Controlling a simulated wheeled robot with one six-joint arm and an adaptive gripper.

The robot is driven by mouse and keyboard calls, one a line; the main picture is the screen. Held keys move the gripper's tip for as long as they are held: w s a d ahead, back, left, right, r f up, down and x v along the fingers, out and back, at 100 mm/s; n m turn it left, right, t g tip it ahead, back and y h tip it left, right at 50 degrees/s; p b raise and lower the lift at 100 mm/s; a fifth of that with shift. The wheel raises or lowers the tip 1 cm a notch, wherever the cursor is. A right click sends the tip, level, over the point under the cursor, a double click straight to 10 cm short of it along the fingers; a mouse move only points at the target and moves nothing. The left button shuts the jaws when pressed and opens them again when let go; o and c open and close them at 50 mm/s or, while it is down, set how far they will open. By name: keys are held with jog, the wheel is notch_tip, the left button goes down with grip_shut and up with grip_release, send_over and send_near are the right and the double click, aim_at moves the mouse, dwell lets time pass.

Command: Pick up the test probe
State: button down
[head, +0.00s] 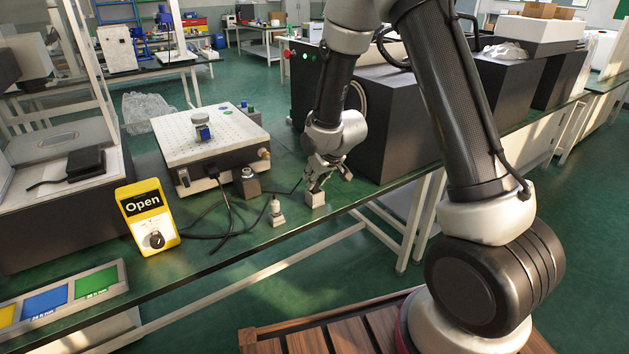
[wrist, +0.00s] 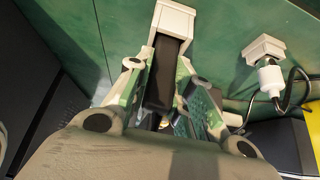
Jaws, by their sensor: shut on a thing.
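My gripper (head: 322,181) is low over the front part of the green bench, pointing down at a small white block (head: 316,199). In the wrist view, a dark, long body, which looks like the test probe (wrist: 165,77), lies between the two fingers of my gripper (wrist: 163,88), which is shut on it. The probe's far end meets the white block (wrist: 174,19), which looks like its stand. I cannot tell whether the probe is still seated there. In the head view the fingers mostly hide the probe.
A second white block with a pale plug-like piece (head: 277,212) stands just left, near a black cable. A perforated-top instrument (head: 210,136), a yellow "Open" meter (head: 147,216) and a coloured tray (head: 65,294) are farther left. A dark box (head: 398,125) stands close on the right.

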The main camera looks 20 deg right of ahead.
notch_tip(320, 180, up, 10)
jog(key=shift+f, duration=0.2)
jog(key=shift+r, duration=0.15)
